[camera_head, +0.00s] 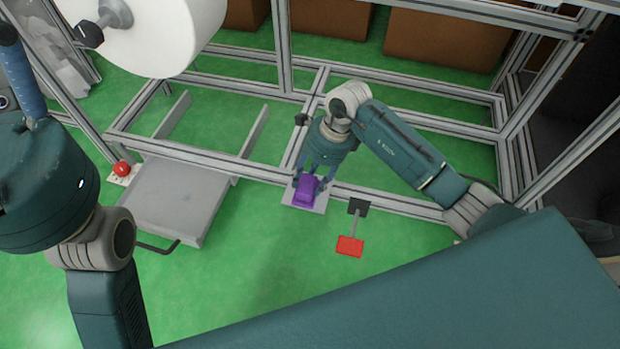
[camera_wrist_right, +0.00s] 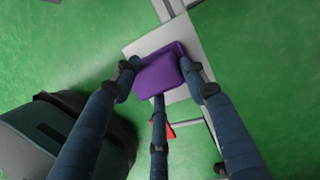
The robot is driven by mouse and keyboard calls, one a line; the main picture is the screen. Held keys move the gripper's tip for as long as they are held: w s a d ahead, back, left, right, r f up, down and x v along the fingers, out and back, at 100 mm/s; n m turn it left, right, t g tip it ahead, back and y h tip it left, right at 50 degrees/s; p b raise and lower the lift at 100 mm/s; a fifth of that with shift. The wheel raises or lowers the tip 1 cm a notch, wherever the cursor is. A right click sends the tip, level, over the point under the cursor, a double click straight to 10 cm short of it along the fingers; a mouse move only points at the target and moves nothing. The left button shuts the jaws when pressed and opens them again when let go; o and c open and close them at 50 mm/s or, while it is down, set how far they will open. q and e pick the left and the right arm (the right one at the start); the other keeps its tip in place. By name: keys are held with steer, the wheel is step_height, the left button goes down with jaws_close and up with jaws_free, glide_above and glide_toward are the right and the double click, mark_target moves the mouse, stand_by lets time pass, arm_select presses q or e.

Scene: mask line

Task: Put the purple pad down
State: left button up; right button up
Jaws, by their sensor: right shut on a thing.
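The purple pad (camera_head: 307,190) is at the middle of the head view, over a small light grey plate (camera_head: 319,204) by the metal frame. My right gripper (camera_head: 318,178) is shut on the pad from above. In the right wrist view the pad (camera_wrist_right: 161,73) sits between the blue fingers of the gripper (camera_wrist_right: 165,82), with the grey plate (camera_wrist_right: 140,46) behind it. I cannot tell whether the pad touches the plate.
A red pedal (camera_head: 350,246) on a bracket is right of the plate. A grey tray (camera_head: 178,196) and a red button (camera_head: 122,169) are to the left. A large white roll (camera_head: 150,35) hangs at upper left. Metal frame bars (camera_head: 390,203) run behind the plate. Green floor is clear in front.

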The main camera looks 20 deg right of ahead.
steer(key=shift+f, duration=0.1)
steer(key=o, duration=1.4)
steer(key=shift+c, duration=0.2)
